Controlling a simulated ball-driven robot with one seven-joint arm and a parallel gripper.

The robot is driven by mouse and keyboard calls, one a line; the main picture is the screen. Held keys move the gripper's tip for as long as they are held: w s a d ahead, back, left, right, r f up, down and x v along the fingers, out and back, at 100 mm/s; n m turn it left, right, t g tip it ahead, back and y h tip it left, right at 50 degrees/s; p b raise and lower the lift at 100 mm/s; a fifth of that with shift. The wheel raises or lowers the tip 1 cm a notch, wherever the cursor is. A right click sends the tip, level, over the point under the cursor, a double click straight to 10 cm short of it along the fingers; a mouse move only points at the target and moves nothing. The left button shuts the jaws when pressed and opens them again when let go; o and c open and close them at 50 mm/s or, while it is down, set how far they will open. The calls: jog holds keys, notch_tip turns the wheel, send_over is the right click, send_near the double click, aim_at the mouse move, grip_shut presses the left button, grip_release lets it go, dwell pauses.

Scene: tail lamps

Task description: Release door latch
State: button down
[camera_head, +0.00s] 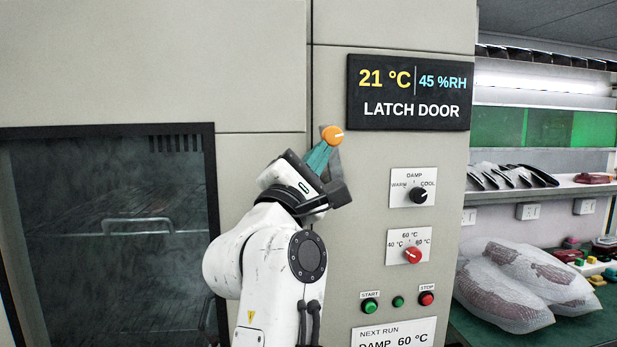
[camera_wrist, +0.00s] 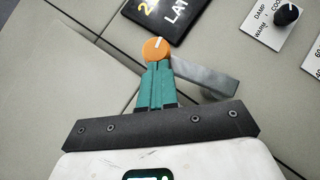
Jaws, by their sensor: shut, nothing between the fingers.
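The latch is a grey metal lever (camera_wrist: 205,79) with an orange round hub (camera_head: 332,135) that has a white line on it. It sits on the beige cabinet front near the vertical door seam. The orange hub also shows in the wrist view (camera_wrist: 156,49). My gripper (camera_head: 320,155) has teal fingers, shut and empty, with the tips at the hub's lower edge in the picture. Whether they touch it I cannot tell. In the wrist view the lever runs right and slightly down from behind the fingertips, which hide part of it. The door (camera_head: 255,65) appears closed.
A black display (camera_head: 409,92) reads 21 °C, 45 %RH, LATCH DOOR. Below it are a black knob (camera_head: 419,195), a red knob (camera_head: 412,255) and start and stop buttons. A dark door window (camera_head: 110,230) is at left. Wrapped lamps (camera_head: 530,280) lie on a bench at right.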

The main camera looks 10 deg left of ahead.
jog(key=shift+w+d+r+m+g+h+b, duration=0.1)
jog(key=shift+d+r+m+g+h+b, duration=0.25)
jog(key=shift+m, duration=0.3)
jog(key=shift+w+d+m+g+h+b, duration=0.1)
jog(key=shift+d+m+g+b, duration=0.2)
jog(key=shift+m+g, duration=0.3)
jog(key=shift+w+d+r+m+g+h+b, duration=0.1)
jog(key=shift+d+r+m+g+h+b, duration=0.25)
jog(key=shift+m, duration=0.3)
jog(key=shift+f, duration=0.1)
